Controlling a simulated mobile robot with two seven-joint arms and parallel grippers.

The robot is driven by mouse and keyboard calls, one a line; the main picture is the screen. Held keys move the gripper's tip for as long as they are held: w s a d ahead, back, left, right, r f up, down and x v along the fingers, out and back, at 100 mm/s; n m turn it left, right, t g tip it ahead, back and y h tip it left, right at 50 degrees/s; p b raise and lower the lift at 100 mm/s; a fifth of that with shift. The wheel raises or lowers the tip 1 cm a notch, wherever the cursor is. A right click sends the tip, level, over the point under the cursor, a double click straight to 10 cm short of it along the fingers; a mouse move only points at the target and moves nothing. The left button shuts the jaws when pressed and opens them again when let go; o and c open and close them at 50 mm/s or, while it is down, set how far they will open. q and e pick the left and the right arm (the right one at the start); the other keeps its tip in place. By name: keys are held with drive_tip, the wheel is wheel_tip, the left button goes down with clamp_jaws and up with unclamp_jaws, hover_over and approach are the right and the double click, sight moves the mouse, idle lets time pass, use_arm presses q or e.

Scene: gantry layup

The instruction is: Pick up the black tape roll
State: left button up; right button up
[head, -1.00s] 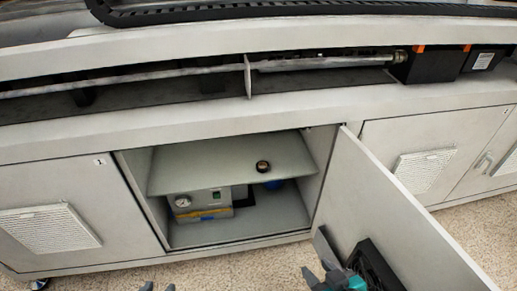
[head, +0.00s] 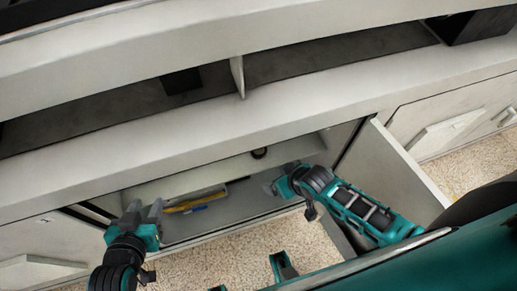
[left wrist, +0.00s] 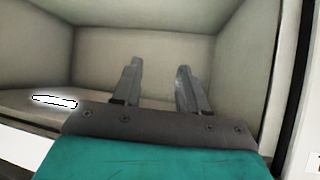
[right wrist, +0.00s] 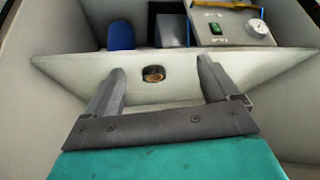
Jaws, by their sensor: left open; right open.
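The black tape roll (head: 260,153) lies on the light grey upper shelf (head: 230,165) inside the open cabinet. In the right wrist view the tape roll (right wrist: 153,74) shows between my right fingers and beyond them, apart from both, with a brownish middle. My right gripper (head: 274,182) is open and empty at the cabinet opening, just below and right of the roll in the head view. My left gripper (head: 144,210) is open and empty at the opening's left end. The left wrist view shows its spread fingers (left wrist: 158,70) facing bare cabinet walls.
The open cabinet door (head: 405,170) stands right of my right arm. Below the shelf are a box with a gauge (right wrist: 225,25) and a blue cylinder (right wrist: 121,35). The gantry bench edge (head: 150,130) runs above the opening. A divider plate (head: 237,77) stands in its channel.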

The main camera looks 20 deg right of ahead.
drive_tip(key=w+d+f+g, duration=0.1)
drive_tip(key=d+f, duration=0.1)
drive_tip(key=b, duration=0.7)
approach(258, 151)
drive_tip(key=shift+s+f+h, duration=0.4)
drive_tip(key=shift+s+f, duration=0.35)
drive_tip(key=shift+s, duration=0.3)
drive_tip(key=shift+w+a+r+b, duration=0.15)
drive_tip(key=shift+w+b, duration=0.1)
drive_tip(key=shift+w, duration=0.2)
drive_tip(key=shift+w+a+r+b, duration=0.1)
drive_tip(key=shift+w+a+b, duration=0.15)
drive_tip(key=shift+w, duration=0.25)
drive_tip(key=shift+w+a+f+b, duration=0.1)
drive_tip(key=shift+w+f+b, duration=0.05)
drive_tip(key=shift+w+b, duration=0.35)
drive_tip(key=b+x, duration=0.3)
drive_tip(key=b, duration=0.1)
drive_tip(key=shift+s+f, duration=0.1)
drive_tip(key=shift+f, duration=0.05)
drive_tip(key=shift+w+f+b, duration=0.25)
drive_tip(key=shift+f+b, duration=0.4)
drive_tip(key=shift+b, duration=0.5)
drive_tip(key=shift+w+a, duration=0.1)
drive_tip(key=shift+w, duration=0.05)
use_arm(q)
wheel_tip(258, 151, down, 11)
drive_tip(key=w+d+h, duration=0.1)
drive_tip(key=w+d, duration=0.1)
drive_tip(key=shift+d, duration=0.4)
